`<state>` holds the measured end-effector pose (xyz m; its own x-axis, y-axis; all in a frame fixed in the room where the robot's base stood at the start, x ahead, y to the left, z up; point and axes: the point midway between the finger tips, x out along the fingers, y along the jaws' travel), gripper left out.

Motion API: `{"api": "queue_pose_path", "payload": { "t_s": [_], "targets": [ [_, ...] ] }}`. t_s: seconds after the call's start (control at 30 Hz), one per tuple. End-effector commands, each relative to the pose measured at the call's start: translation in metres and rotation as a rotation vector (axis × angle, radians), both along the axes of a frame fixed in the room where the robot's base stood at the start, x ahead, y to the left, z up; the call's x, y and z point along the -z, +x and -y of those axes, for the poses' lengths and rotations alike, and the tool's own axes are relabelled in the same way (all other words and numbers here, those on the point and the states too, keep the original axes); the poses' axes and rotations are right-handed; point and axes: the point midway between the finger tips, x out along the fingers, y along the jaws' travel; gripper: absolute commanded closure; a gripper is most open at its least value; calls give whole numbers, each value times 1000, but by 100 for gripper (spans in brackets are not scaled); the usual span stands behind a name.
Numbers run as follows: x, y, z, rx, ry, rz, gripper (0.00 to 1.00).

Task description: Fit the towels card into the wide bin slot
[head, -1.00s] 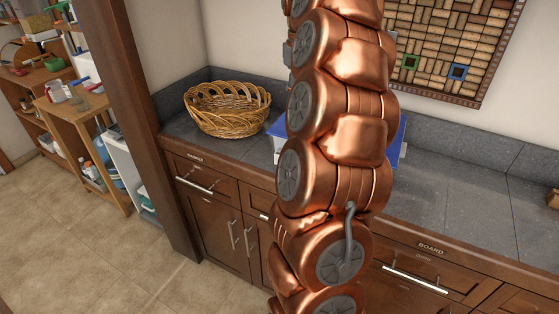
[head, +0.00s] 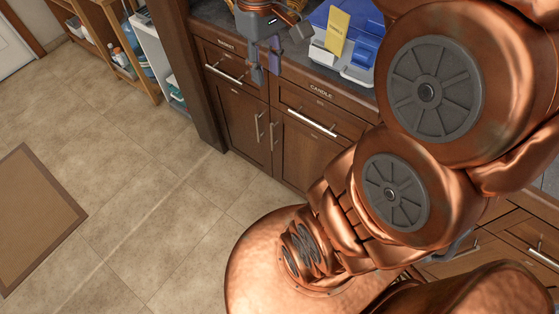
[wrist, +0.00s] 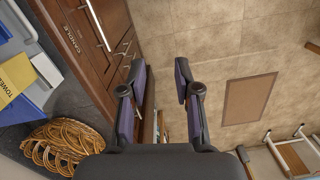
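The yellow towels card (head: 337,33) stands upright at the blue and white bin (head: 368,45) on the counter, and its lettering is partly readable in the wrist view (wrist: 14,78). I cannot tell whether it sits in a slot or only leans there. The wide slot is not clearly visible. My gripper (head: 264,72) hangs in front of the drawers, left of the card and apart from it. In the wrist view my gripper (wrist: 160,68) has its two fingers apart with nothing between them.
A wicker basket (wrist: 62,145) stands on the counter. Below are drawers, one labelled candle (head: 320,92), with protruding handles. My arm covers the right of the head view. The tiled floor is open around a brown mat (head: 36,215). Shelves (head: 150,50) stand at the upper left.

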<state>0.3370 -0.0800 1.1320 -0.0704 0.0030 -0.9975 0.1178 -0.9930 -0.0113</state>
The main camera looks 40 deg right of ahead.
Motion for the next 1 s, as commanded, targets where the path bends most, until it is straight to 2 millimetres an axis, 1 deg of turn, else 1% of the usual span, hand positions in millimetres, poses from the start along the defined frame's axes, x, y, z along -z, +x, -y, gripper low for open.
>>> {"api": "queue_pose_path", "payload": {
  "t_s": [0.03,0.17,0.2,0.3,0.4,0.5,0.6,0.7,1.0],
  "targets": [
    [9,-15,-13,-3,0,-13,68],
    [31,-49,-40,13,-4,-31,68],
    [39,-60,-46,20,-5,-42,68],
    [58,-89,-61,43,-9,-57,68],
    [75,-114,-70,69,-11,-71,68],
    [87,-132,-76,94,-15,-80,68],
    [95,-143,-79,109,-17,-86,68],
    [98,-147,-80,117,-17,-87,68],
    [98,-147,-80,118,-17,-87,68]
  ]
}}
